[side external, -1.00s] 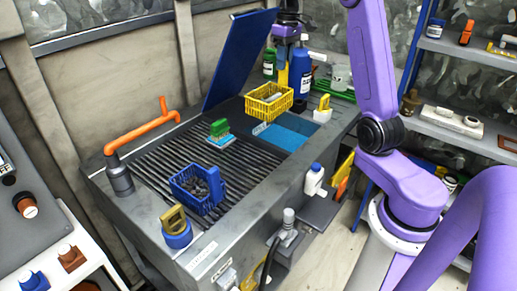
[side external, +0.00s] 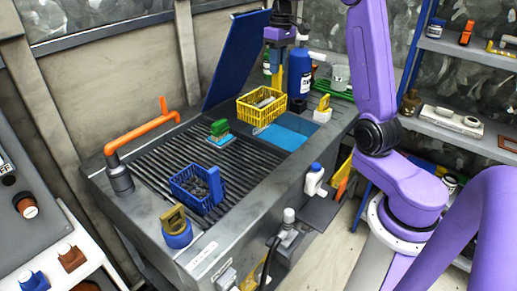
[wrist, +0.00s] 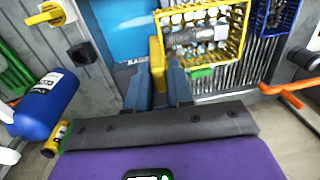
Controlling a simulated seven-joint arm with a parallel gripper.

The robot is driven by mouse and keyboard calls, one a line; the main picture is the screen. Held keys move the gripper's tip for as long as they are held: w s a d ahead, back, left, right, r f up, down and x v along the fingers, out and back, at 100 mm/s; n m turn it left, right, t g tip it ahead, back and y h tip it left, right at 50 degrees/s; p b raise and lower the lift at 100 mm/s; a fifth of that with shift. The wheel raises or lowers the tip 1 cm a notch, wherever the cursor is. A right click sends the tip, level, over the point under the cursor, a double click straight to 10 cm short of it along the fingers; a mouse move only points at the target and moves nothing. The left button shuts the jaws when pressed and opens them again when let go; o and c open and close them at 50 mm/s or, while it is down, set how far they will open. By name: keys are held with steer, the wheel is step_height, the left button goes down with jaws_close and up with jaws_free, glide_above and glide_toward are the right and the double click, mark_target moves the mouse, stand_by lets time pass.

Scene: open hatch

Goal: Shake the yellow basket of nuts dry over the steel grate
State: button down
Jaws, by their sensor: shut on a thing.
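My gripper (wrist: 158,88) is shut on the upright yellow handle of the yellow basket (side external: 262,106). The basket also shows in the wrist view (wrist: 236,48). It holds pale nuts (wrist: 190,18) and a grey threaded piece (wrist: 198,34). The basket appears held up near the border between the blue bath (side external: 284,135) and the steel grate (side external: 165,160). In the wrist view, grate bars show beside and below it. The exact height above the grate cannot be told. My fingertips are small and partly hidden in the side view.
A blue basket (side external: 182,184) of dark parts and a green-backed brush (side external: 218,129) sit on the grate. An orange spout (side external: 140,132) reaches over its far left. A raised blue lid (side external: 236,60) and a blue bottle (side external: 300,78) stand behind. The grate's middle is clear.

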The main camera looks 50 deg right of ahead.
steer(key=shift+a, duration=0.9)
steer(key=d, duration=0.2)
steer(key=s+d, duration=0.1)
steer(key=d, duration=0.1)
steer(key=shift+w+a, duration=0.1)
steer(key=shift+a, duration=0.05)
steer(key=w+a, duration=0.1)
steer(key=a, duration=0.6)
steer(key=shift+w+a, duration=0.3)
steer(key=shift+a, duration=0.05)
